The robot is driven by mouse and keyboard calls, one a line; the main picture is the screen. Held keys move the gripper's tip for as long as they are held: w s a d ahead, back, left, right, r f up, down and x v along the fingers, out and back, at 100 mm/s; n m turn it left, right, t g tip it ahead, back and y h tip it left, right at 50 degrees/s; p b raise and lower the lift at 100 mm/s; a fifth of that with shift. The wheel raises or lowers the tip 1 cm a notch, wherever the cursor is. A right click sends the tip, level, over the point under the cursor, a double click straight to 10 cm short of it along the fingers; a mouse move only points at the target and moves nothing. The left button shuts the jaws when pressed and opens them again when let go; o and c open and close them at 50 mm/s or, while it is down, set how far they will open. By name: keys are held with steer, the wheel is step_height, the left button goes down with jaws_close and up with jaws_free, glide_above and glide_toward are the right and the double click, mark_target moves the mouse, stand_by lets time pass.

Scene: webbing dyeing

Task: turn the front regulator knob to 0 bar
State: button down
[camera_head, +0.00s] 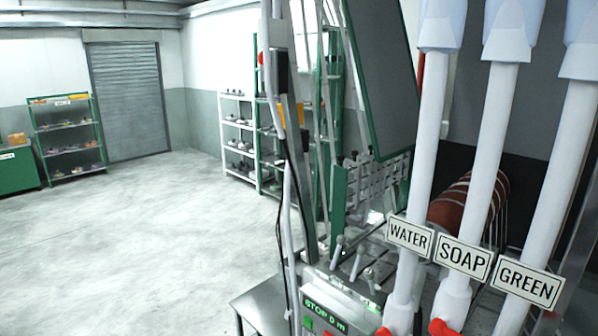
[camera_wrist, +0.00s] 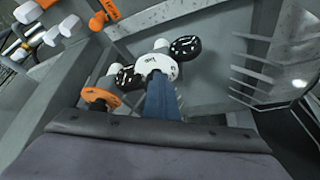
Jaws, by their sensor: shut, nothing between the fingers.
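In the wrist view, a white round face with dark print (camera_wrist: 157,67) lies between two black dials with white marks, an upper one (camera_wrist: 185,45) and a lower one (camera_wrist: 128,78). They look like the regulator group. Which part is the front knob, and its pressure setting, I cannot read. My gripper (camera_wrist: 161,84) shows as a narrow blue-grey bar, shut and empty. Its tip overlaps the lower edge of the white face; whether it touches I cannot tell. I do not make out the gripper or the regulator in the head view.
In the wrist view, an orange ring-shaped part (camera_wrist: 101,97) is left of my gripper, and pale metal prongs (camera_wrist: 275,70) are to the right. The head view shows white pipes labelled WATER, SOAP and GREEN (camera_head: 527,280), a control box (camera_head: 328,308) and open floor (camera_head: 150,240).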

steer(key=shift+s+d+r+p, duration=0.25)
steer(key=shift+s+p, duration=0.1)
steer(key=shift+p, duration=0.15)
steer(key=shift+s+f+p, duration=0.15)
steer(key=shift+s+p, duration=0.1)
steer(key=shift+p, duration=0.15)
steer(key=shift+s+a+f, duration=0.1)
steer(key=shift+a+f, duration=0.05)
steer(key=shift+f, duration=0.15)
stand_by(0.3)
steer(key=shift+a+b, duration=0.15)
steer(key=shift+b, duration=0.2)
steer(key=shift+r, duration=0.1)
step_height(320, 180, up, 6)
steer(key=p, duration=0.1)
steer(key=shift+p, duration=0.4)
